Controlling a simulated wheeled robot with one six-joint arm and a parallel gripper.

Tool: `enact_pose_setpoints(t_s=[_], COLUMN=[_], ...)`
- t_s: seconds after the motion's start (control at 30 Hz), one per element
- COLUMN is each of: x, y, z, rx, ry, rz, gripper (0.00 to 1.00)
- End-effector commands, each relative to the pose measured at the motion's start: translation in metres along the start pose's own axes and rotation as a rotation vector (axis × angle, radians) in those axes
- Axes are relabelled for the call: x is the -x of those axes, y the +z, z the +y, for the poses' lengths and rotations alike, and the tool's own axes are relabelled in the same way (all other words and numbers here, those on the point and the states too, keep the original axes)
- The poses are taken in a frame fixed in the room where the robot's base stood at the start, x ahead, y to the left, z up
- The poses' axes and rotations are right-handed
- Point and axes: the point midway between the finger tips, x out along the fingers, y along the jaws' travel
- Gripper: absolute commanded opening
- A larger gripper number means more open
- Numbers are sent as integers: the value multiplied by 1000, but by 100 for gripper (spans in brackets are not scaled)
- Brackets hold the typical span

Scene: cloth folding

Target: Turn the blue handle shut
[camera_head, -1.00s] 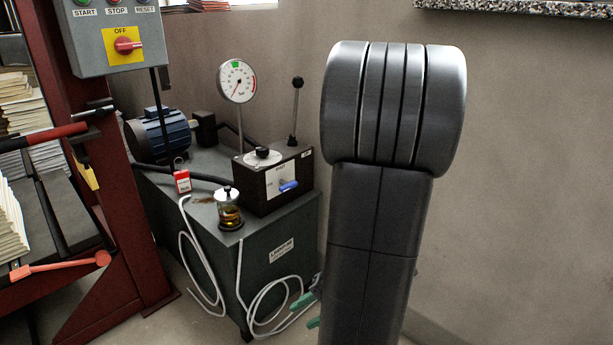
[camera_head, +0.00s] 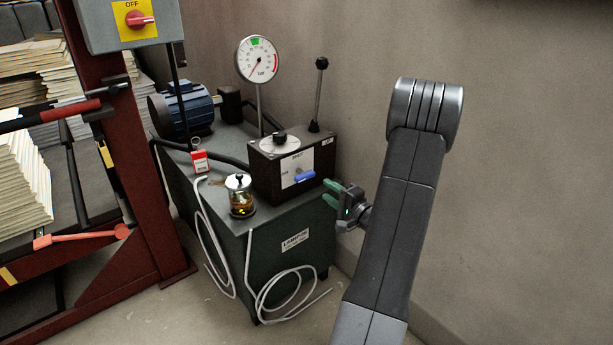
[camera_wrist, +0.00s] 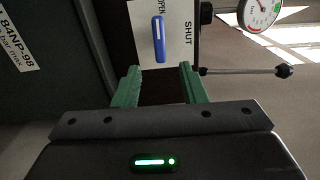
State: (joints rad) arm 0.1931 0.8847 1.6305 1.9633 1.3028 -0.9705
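The blue handle (camera_head: 305,177) lies level on the white plate (camera_head: 298,166) on the front of a dark box. In the wrist view the blue handle (camera_wrist: 159,38) runs up the picture, in line with the word OPEN and square to the word SHUT at its right. My gripper (camera_head: 331,192) is just right of the box in the head view, apart from the handle. In the wrist view my gripper (camera_wrist: 159,72) has its green fingers spread with nothing between them, and the handle shows just beyond the tips.
The dark box stands on a green cabinet (camera_head: 270,270) with a pressure gauge (camera_head: 258,59), an upright black-knobbed lever (camera_head: 320,92), a glass jar (camera_head: 241,197) and a blue motor (camera_head: 186,110). White hoses hang in front. A red frame (camera_head: 152,210) stands left; a wall is behind.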

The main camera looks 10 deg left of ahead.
Motion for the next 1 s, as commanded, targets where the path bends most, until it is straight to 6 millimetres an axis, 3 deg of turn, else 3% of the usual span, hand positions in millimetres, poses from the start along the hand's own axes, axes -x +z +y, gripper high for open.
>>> enact_pose_setpoints(t_s=[0.3,0.5,0.7,0.97,1.0], x=[-69,-99,-110,-111,-110], y=[2,1,1,1,1], z=[2,1,0,0,0], rx=[1,0,0,-1,-1], ry=[1,2,2,2,2], rz=[-6,-4,-2,-1,-1], gripper=[38,38,38,38,30])
